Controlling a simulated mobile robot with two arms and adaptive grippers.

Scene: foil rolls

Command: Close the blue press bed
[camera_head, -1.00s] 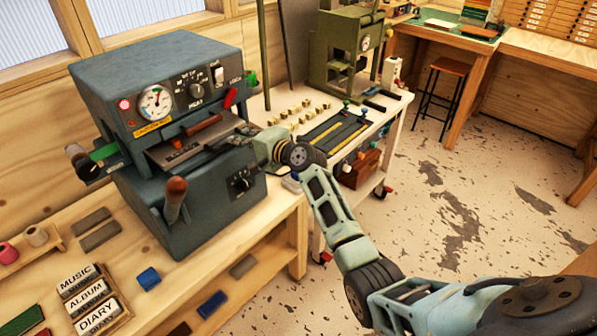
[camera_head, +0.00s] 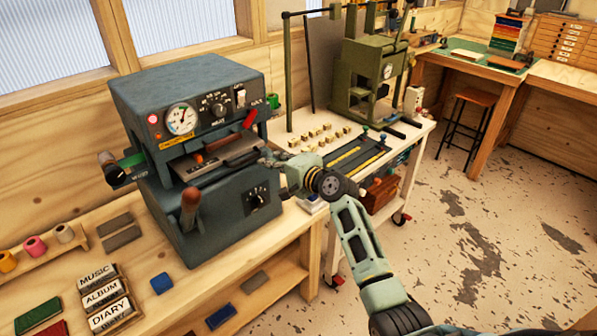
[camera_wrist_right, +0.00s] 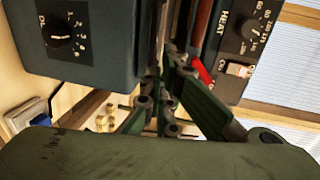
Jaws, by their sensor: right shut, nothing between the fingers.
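The blue press (camera_head: 190,90) is a dark blue-grey machine on the wooden bench. Its bed (camera_head: 215,167) is a flat metal plate that sticks out of the front, between the upper head and the lower body. A red-brown bar (camera_head: 217,142) lies just above it. My right gripper (camera_head: 269,157) is at the bed's right end, shut with nothing in it. In the right wrist view its fingertips (camera_wrist_right: 168,82) point into the gap between the press's two halves; whether they touch the bed I cannot tell. My left gripper is not in view.
A wooden-knobbed lever (camera_head: 190,208) stands at the press's front. A green roll (camera_head: 130,161) projects at its left. Lettered blocks (camera_head: 100,293) lie on the bench front. A side table (camera_head: 408,150) with brass type and a green press (camera_head: 365,75) stands to the right.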

